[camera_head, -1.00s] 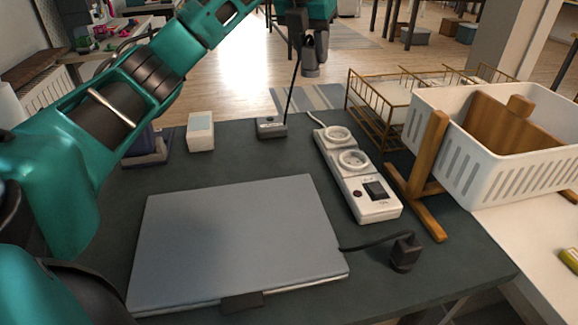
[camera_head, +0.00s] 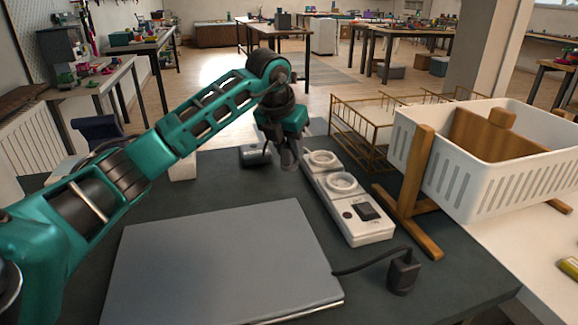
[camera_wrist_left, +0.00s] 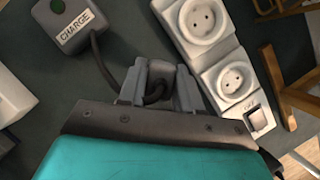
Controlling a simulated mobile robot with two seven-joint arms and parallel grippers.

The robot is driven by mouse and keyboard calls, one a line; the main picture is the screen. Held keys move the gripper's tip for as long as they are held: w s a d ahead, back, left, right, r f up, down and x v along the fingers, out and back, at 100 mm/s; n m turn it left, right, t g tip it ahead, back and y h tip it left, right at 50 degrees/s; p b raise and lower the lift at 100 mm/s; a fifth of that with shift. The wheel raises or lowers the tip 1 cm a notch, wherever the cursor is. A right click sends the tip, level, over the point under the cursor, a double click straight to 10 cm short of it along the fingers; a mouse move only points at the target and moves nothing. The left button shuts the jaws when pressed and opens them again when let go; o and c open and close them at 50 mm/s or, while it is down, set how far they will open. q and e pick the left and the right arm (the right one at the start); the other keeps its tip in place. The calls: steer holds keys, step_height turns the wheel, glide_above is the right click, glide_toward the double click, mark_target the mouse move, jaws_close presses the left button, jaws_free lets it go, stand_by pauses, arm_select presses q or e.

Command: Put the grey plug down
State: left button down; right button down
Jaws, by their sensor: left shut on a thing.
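My left gripper (camera_head: 288,160) is low over the table, between the power strip (camera_head: 365,222) and the dark charger box (camera_head: 252,156). In the left wrist view its fingers (camera_wrist_left: 160,95) are shut on the grey plug (camera_wrist_left: 158,78), which sits between them. A dark cord (camera_wrist_left: 97,55) loops from the plug to the charger box labelled "CHARGE" (camera_wrist_left: 78,25). In the head view the gripper hides most of the plug; I cannot tell whether it touches the table. The strip's two white sockets (camera_wrist_left: 203,20) are empty. My right gripper is out of view.
A closed grey laptop (camera_head: 220,262) covers the front of the dark table. A white basket (camera_head: 480,165) on a wooden stand and a brass wire rack (camera_head: 350,128) stand at the right.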

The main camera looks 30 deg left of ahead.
mark_target(289, 163)
arm_select(q)
step_height(289, 163, down, 4)
steer(key=shift+r+b, duration=0.1)
steer(key=shift+b, duration=0.4)
steer(key=shift+f, duration=0.3)
steer(key=c, duration=0.8)
jaws_free()
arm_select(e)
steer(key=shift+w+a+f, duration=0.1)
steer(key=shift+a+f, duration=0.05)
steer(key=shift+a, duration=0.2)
